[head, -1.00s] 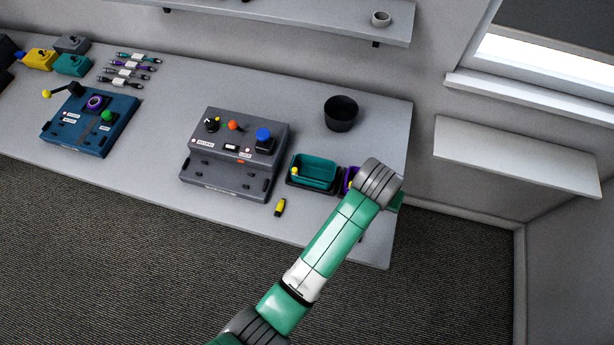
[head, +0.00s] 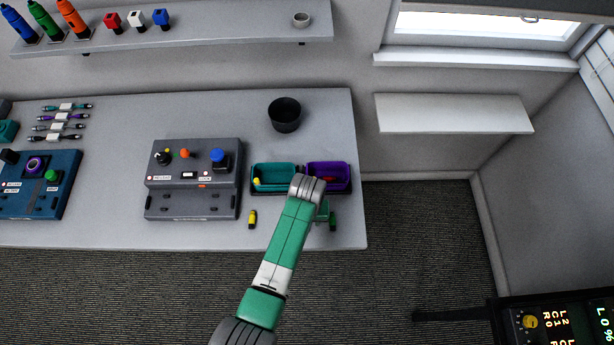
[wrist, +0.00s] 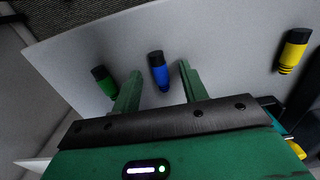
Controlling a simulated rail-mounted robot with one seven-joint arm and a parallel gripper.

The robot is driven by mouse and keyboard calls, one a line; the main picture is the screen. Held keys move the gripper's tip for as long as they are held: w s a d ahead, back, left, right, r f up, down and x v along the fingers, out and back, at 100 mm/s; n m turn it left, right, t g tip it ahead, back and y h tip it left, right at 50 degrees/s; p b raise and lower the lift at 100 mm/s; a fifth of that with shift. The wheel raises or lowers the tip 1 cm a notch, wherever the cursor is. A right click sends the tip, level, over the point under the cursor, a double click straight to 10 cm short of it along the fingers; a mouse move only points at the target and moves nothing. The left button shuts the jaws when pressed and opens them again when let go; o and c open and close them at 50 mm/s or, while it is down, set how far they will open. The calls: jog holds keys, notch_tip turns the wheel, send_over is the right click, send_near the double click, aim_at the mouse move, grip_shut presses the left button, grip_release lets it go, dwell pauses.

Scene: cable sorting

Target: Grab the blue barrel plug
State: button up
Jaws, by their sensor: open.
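The blue barrel plug (wrist: 160,74), blue with a black end, lies on the light table in the wrist view. It appears between the two green fingers of my gripper (wrist: 160,69), with a visible gap to each finger. The jaws are open and empty. I cannot tell how far above the table the fingertips are. In the head view my arm hides the blue plug and most of the gripper.
A green barrel plug (wrist: 105,82) lies close outside the left finger. A yellow one (wrist: 294,50) lies farther right, also in the head view (head: 252,219). Teal (head: 273,187) and purple (head: 343,185) bins stand behind the gripper. A grey control box (head: 195,195) is to their left.

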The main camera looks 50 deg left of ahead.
jog(key=shift+f, duration=0.15)
jog(key=shift+c, duration=0.2)
grip_shut()
